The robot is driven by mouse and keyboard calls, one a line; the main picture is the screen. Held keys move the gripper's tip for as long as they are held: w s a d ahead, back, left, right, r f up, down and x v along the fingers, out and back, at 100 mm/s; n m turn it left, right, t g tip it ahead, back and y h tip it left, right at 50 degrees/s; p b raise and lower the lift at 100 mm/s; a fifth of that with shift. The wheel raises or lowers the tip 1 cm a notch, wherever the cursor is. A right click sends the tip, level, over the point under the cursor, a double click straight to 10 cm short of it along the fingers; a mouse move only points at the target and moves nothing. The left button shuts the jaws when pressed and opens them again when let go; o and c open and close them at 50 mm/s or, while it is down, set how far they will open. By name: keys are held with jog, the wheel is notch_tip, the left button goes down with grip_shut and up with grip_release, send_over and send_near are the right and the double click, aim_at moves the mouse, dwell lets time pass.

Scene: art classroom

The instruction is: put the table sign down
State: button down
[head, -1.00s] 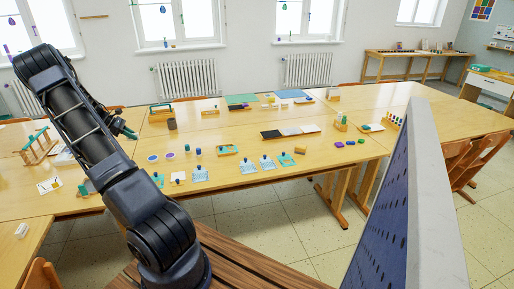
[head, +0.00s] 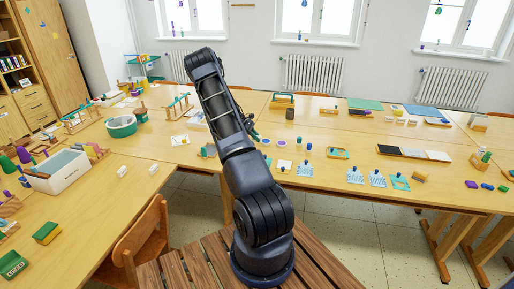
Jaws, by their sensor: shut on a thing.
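My gripper (head: 252,131) is at the far end of my dark arm in the head view, low over the long wooden table (head: 310,164). Much of it is hidden behind my own arm, and only a small dark part shows at the arm's right edge. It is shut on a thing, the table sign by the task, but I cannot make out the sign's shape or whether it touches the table. Small cups stand just right of the gripper.
A green round basin (head: 121,127) and a white bin (head: 57,172) are on the left. A wooden chair (head: 145,245) is at front left. Bare tabletop shows along the near edge.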

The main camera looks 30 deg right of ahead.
jog(key=shift+f, duration=3.2)
jog(key=shift+f, duration=0.15)
jog(key=c, duration=1.3)
grip_release()
